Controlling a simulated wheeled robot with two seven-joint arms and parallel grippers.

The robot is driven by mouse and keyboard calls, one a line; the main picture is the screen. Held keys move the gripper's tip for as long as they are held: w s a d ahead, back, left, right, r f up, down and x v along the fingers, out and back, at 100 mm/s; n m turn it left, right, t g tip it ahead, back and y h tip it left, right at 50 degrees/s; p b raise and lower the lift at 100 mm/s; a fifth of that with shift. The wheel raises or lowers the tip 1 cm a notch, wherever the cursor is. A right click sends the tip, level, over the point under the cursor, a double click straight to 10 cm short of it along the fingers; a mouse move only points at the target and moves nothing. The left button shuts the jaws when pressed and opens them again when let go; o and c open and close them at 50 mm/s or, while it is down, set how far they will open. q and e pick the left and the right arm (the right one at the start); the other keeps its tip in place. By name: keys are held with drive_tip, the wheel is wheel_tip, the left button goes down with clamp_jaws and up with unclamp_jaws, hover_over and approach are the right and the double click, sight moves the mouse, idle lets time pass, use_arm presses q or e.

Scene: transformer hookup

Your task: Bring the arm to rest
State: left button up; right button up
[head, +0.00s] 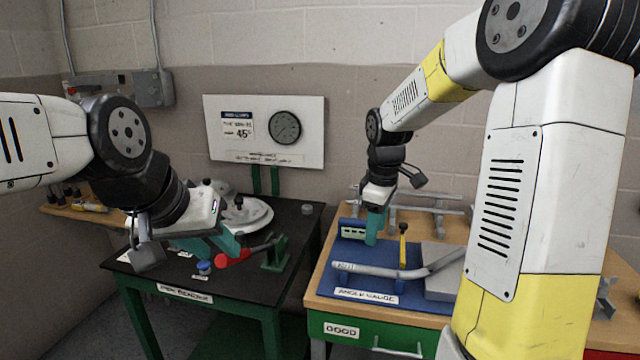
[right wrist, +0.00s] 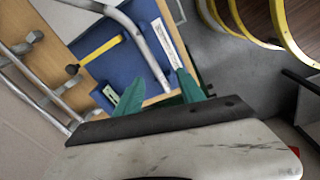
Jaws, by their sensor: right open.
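My right gripper (head: 375,228) hangs over the back of the blue angle-gauge board (head: 412,293), fingers pointing down. In the right wrist view its two teal fingers (right wrist: 158,92) stand apart with nothing between them. A grey bent pipe (head: 385,271) lies across the blue board in front of the gripper; it also shows in the right wrist view (right wrist: 143,38). My left gripper (head: 212,246) is over the black table, close to a red-handled lever (head: 235,258). Its finger gap is not clear from this angle.
The black table (head: 300,230) holds a white round dish (head: 250,217) and a green bracket (head: 275,255).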

drive_tip(key=s+r+m+t, duration=0.1)
drive_tip(key=s+r+m, duration=0.2)
drive_tip(key=s, duration=0.3)
drive_tip(key=s+a+r+m+t+y, duration=0.1)
drive_tip(key=s+r+m+t, duration=0.1)
drive_tip(key=s, duration=0.5)
drive_tip(key=s+r+m+t+y, duration=0.1)
drive_tip(key=s+r+m+t, duration=0.1)
drive_tip(key=s+r+m, duration=0.2)
drive_tip(key=s+m, duration=0.2)
drive_tip(key=s, duration=0.1)
drive_tip(key=shift+a+r, duration=0.35)
drive_tip(key=shift+a, duration=0.05)
